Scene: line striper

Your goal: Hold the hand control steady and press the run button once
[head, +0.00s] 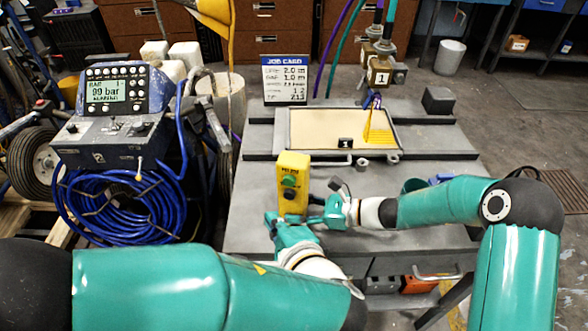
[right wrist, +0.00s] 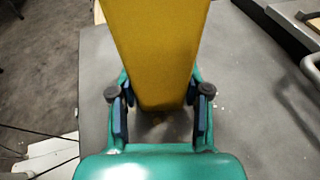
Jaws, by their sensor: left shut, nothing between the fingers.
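The yellow hand control (head: 293,165) stands upright above the front of the grey bench, with a green button (head: 289,181) and a dark knob below it on its face. My right gripper (head: 318,209) comes from the right and is shut on its lower part. In the right wrist view, the yellow body (right wrist: 155,50) sits between both finger pads (right wrist: 161,118). My left gripper (head: 283,221) is shut and empty, low in front of the control, below the green button. Its fingertips are hard to make out, and whether it touches the control is unclear.
The machine console (head: 112,105) at left has a screen reading 99 bar above coiled blue hose (head: 120,205). A dark block (head: 438,100) sits at the back right of the bench.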

